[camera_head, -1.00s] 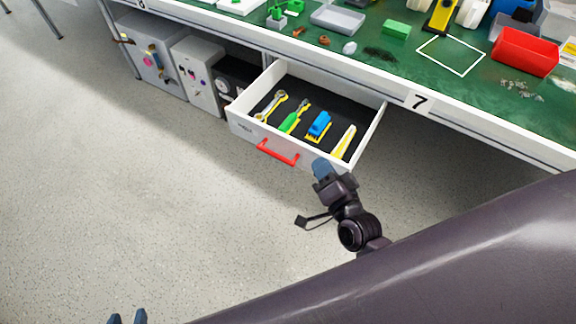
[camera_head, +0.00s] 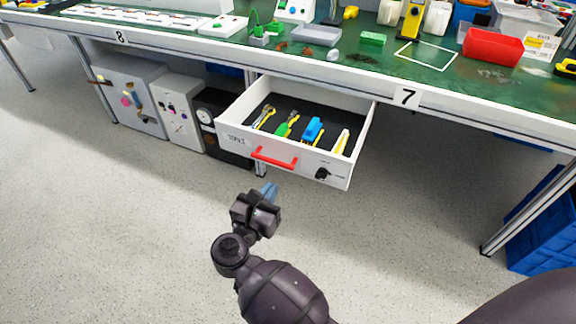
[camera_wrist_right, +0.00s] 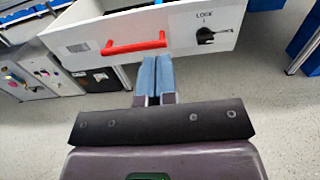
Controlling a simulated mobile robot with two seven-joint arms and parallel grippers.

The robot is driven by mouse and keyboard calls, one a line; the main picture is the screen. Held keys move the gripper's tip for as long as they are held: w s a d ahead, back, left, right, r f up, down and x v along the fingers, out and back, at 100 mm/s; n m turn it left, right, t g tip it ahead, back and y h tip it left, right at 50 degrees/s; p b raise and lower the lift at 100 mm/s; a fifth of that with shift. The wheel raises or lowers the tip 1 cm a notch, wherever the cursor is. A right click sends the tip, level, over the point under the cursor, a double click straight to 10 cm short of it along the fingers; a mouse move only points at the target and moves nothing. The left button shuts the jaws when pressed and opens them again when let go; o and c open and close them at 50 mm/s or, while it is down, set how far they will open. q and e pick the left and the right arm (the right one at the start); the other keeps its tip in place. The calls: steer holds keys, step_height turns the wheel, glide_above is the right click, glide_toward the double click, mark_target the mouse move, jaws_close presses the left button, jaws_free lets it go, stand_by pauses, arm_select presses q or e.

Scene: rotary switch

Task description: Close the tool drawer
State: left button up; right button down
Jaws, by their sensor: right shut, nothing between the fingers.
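The white tool drawer (camera_head: 234,137) is pulled out from under the green workbench. A wrench, a green-handled tool, a blue tool and a yellow tool lie in its black inside. Its front has a red handle (camera_head: 275,161) and a black rotary knob (camera_head: 321,174), which also shows in the right wrist view (camera_wrist_right: 205,36) under the word LOCK. My right gripper (camera_head: 270,190) is shut and empty, in front of and below the drawer front. In the right wrist view its blue fingers (camera_wrist_right: 155,75) are together, just below the red handle (camera_wrist_right: 135,45). My left gripper is out of view.
The green bench top (camera_head: 340,75) holds a red bin (camera_head: 492,46), a grey tray (camera_head: 316,35) and other items. Grey cabinets (camera_head: 135,95) stand under the bench to the left. Blue crates (camera_head: 540,220) stand at the right. The floor in front is clear.

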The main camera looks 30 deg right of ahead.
mark_target(299, 147)
steer(key=b+x, duration=0.1)
steer(key=x, duration=1.3)
